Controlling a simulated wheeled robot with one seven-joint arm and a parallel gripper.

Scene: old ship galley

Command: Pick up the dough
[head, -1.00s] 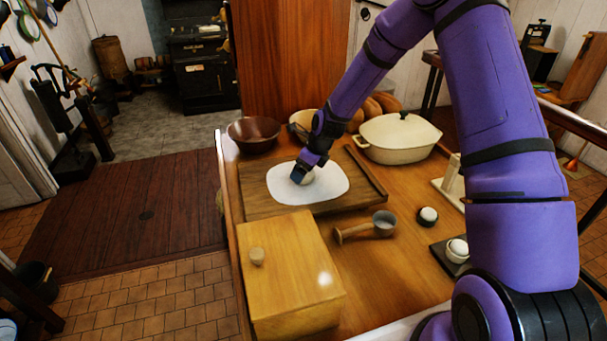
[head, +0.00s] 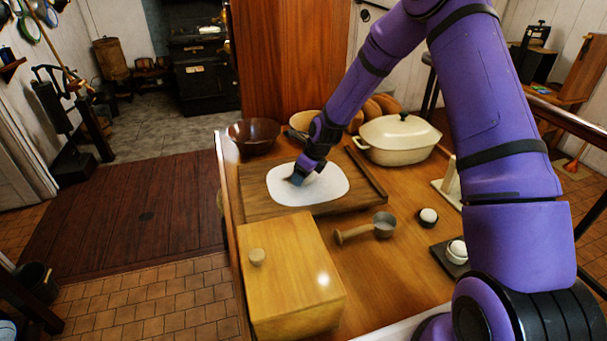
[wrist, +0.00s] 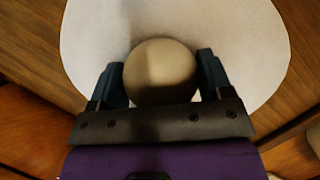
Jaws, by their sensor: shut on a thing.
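The dough (wrist: 160,68) is a round, pale beige ball. In the wrist view it sits between the two fingers of my gripper (wrist: 163,82), which is shut on it from both sides. In the head view my gripper (head: 298,180) is low over a white sheet (head: 325,193), and only a little of the dough (head: 311,178) shows beside it. The sheet lies on a wooden board (head: 255,200). I cannot tell whether the dough still touches the sheet.
A wooden box with a knob (head: 290,275) stands in front of the board. A cream lidded pot (head: 398,139) and a brown bowl (head: 253,136) stand behind. Bare tabletop (head: 385,285) shows at the front right.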

